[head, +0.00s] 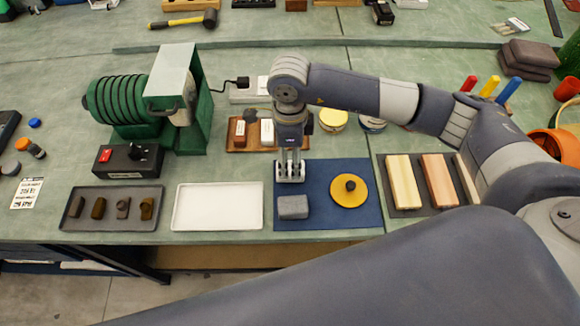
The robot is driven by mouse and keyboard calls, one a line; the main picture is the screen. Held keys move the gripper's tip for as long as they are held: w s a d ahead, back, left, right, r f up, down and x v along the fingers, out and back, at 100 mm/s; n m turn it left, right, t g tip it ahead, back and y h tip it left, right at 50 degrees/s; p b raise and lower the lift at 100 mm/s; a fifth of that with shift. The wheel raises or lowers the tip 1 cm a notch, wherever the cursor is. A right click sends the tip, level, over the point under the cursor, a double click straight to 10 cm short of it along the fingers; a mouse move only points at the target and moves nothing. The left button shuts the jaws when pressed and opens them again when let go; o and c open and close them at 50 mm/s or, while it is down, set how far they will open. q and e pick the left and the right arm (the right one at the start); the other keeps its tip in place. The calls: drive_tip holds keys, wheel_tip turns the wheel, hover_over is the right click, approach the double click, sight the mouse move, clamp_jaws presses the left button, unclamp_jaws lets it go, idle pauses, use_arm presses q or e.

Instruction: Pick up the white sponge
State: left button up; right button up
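A smaller white block (267,132) sits upright on a brown wooden tray behind the mat. My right gripper (290,179) points down over the mat's left part, just behind the grey block. Its two fingers show a gap with nothing visible between them. Whether it touches the mat is not clear. My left gripper is not in view.
A yellow disc with a dark knob (350,187) lies on the mat's right. An empty white tray (218,207) is left of the mat. A dark tray (112,225) holds several brown pieces. A green drum machine (178,95) stands behind. Wooden blocks (405,180) lie to the right.

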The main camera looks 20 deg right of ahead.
sight(290, 167)
drive_tip(key=shift+f, duration=0.7)
drive_tip(key=shift+f+p, duration=0.3)
drive_tip(key=shift+p, duration=0.15)
wheel_tip(290, 167, down, 4)
drive_tip(key=shift+r+p, duration=0.2)
drive_tip(key=shift+p, duration=0.65)
drive_tip(key=shift+w+f, duration=0.1)
drive_tip(key=shift+f, duration=0.45)
drive_tip(key=c, duration=0.9)
